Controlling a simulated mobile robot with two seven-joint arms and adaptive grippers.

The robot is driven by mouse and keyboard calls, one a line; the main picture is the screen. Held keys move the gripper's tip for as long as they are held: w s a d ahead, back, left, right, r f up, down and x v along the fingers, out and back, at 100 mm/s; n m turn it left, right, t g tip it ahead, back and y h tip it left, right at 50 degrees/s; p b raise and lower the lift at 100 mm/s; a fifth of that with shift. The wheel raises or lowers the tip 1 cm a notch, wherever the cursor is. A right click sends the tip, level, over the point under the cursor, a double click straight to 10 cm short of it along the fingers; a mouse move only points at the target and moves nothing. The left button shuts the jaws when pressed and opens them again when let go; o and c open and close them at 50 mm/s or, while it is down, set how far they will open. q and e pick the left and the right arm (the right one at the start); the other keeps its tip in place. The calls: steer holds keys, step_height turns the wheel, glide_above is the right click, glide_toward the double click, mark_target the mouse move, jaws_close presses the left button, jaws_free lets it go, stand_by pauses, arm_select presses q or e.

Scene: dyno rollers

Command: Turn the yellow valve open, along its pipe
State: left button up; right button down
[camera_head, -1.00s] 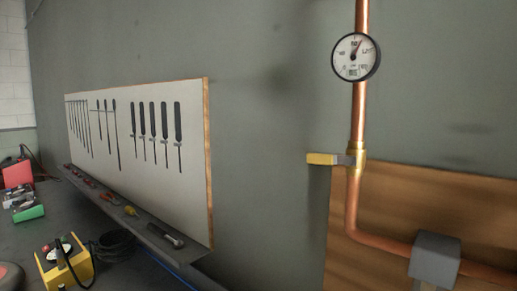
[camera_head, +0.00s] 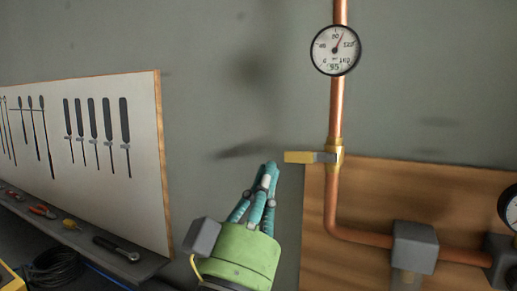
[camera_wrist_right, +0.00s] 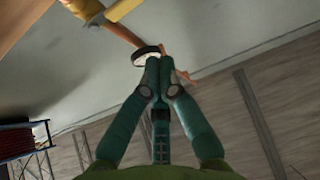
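The yellow valve handle (camera_head: 300,157) sticks out level to the left of its brass valve body (camera_head: 335,155), across the upright copper pipe (camera_head: 337,105). My right gripper (camera_head: 270,168) is just left of the handle's free end in the head view. Its teal fingertips are together and look empty, with a small gap to the handle in the picture. The right wrist view shows the same fingertips (camera_wrist_right: 159,62) meeting, with the yellow handle (camera_wrist_right: 122,9) at the top edge, apart from them. My left gripper is in neither view.
A round gauge (camera_head: 335,50) sits on the pipe above the valve. A wooden panel (camera_head: 400,190) and a grey block (camera_head: 415,247) are at lower right. A tool board (camera_head: 85,165) and shelf (camera_head: 140,262) are at left. The wall above my gripper is clear.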

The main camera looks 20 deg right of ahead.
steer(key=shift+s+d+r+m, duration=0.15)
steer(key=shift+s+r+m, duration=0.05)
steer(key=shift+s+m, duration=0.15)
steer(key=shift+d+r, duration=0.1)
step_height(320, 180, up, 7)
steer(key=p, duration=0.8)
glide_above(310, 157)
steer(key=w+a, duration=0.1)
steer(key=a, duration=0.2)
step_height(310, 157, down, 5)
steer(key=shift+s+a+p, duration=0.15)
steer(key=shift+p, duration=0.25)
